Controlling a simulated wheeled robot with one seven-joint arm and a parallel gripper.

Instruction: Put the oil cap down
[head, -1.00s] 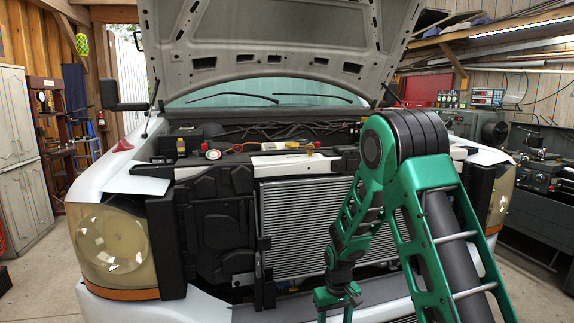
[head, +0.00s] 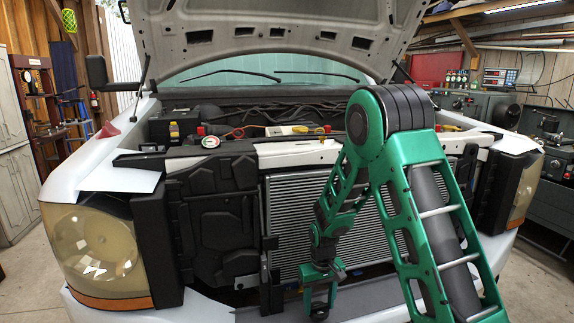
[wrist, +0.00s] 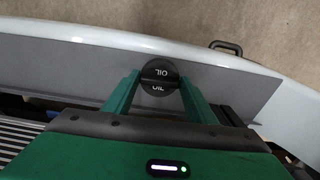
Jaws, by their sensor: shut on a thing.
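The black oil cap (wrist: 160,76), with white OIL lettering on top, sits between the two green fingertips in the wrist view. My gripper (wrist: 160,82) is shut on it. In the head view my gripper (head: 320,300) hangs fingers-down in front of the radiator, at the front bumper. A small dark shape at its fingertips there is probably the cap. In the wrist view the grey bumper top (wrist: 75,62) lies behind and below the cap. I cannot tell whether the cap touches it.
The truck's radiator (head: 295,215) is behind my arm, with the open hood (head: 270,30) above. In the wrist view a dark handle-like piece (wrist: 227,46) stands at the bumper's far edge, with bare floor beyond.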

